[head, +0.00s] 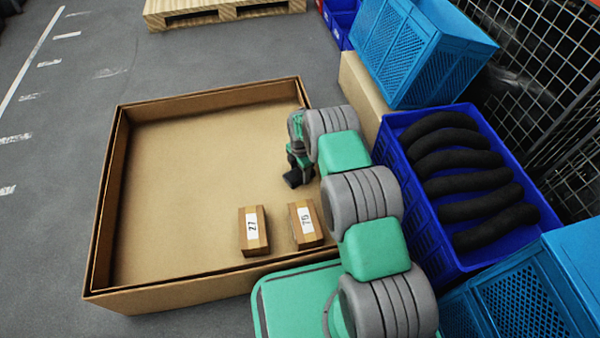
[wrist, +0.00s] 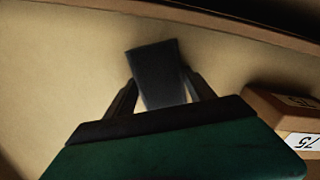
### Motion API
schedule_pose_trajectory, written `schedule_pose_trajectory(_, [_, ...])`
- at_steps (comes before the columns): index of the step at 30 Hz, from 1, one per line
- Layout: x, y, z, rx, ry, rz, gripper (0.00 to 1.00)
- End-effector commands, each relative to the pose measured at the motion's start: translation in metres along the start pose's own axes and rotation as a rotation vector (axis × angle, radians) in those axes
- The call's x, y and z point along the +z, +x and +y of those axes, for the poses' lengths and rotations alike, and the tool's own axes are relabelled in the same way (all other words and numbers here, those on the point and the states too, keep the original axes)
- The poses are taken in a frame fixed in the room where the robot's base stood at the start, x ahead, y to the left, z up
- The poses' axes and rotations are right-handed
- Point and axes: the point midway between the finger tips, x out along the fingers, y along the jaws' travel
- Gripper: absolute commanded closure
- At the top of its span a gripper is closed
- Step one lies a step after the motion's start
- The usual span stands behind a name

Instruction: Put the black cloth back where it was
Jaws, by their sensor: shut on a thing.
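The black cloth (wrist: 155,70) shows in the wrist view as a small dark folded piece between the two fingers of my gripper (wrist: 160,92). In the head view the cloth (head: 293,179) is a dark patch at the end of my gripper (head: 294,163). My gripper is shut on it. It points down inside the large cardboard box (head: 112,170), near the box's right wall. I cannot tell whether the cloth touches the box floor.
Two small labelled cartons (head: 253,232) (head: 306,224) stand at the box's near right. The box's left and middle floor is clear. A blue crate of black hoses (head: 405,190) stands to the right, with a lighter blue crate (head: 420,50) behind it. A pallet (head: 225,12) lies at the back.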

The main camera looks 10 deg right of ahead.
Motion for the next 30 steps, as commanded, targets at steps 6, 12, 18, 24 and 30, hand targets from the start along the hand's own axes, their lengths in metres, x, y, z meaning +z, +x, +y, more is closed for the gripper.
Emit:
schedule_pose_trajectory(6, [0.0, 0.002, 0.0, -0.001, 0.0, 0.0, 0.25])
schedule_pose_trajectory(12, [0.0, 0.002, 0.0, 0.0, 0.0, 0.0, 0.15])
schedule_pose_trajectory(18, [0.0, -0.002, 0.0, 0.0, 0.0, 0.0, 0.15])
schedule_pose_trajectory(24, [0.001, -0.041, 0.001, 0.003, 0.0, -0.001, 0.15])
schedule_pose_trajectory(30, [0.0, -0.093, 0.001, 0.001, 0.0, -0.001, 0.15])
